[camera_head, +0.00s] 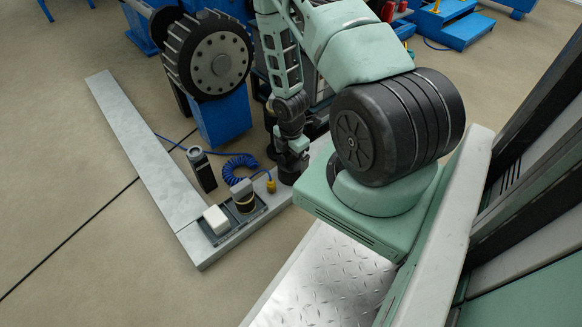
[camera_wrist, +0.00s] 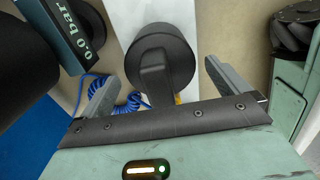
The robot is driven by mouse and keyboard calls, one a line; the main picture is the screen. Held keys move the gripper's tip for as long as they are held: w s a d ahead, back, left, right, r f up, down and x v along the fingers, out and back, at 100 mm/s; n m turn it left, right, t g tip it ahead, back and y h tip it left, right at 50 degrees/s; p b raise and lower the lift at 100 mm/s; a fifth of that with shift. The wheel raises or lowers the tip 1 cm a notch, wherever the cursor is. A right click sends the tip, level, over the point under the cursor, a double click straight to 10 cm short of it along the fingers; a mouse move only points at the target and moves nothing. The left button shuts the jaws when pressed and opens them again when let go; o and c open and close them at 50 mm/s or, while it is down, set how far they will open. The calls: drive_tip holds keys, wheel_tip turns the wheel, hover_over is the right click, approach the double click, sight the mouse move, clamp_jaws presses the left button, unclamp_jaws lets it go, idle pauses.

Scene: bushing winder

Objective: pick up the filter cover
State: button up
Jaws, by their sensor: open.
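The filter cover, which I take to be the dark round cap with a flat raised grip (camera_wrist: 160,65), is in the middle of the wrist view. My gripper (camera_wrist: 165,90) is open. Its two grey fingers stand apart on either side of the cap's grip, and neither is seen to touch it. The near end of the grip reaches to the gripper's front edge in the picture. In the head view, my gripper is low at the far end of my arm, over the pale bench, and its fingers cannot be made out there.
A box reading "0.0 bar" (camera_wrist: 72,35) stands close at upper left in the wrist view. A blue coiled hose (camera_head: 236,167) lies left of my arm. A dark tray (camera_head: 226,234) holds a white block (camera_head: 216,219) and a round grey-topped part (camera_head: 243,196).

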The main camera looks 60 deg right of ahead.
drive_tip(key=c, duration=1)
wheel_tip(320, 180, up, 10)
drive_tip(key=p, duration=0.6)
drive_tip(key=shift+r, duration=0.1)
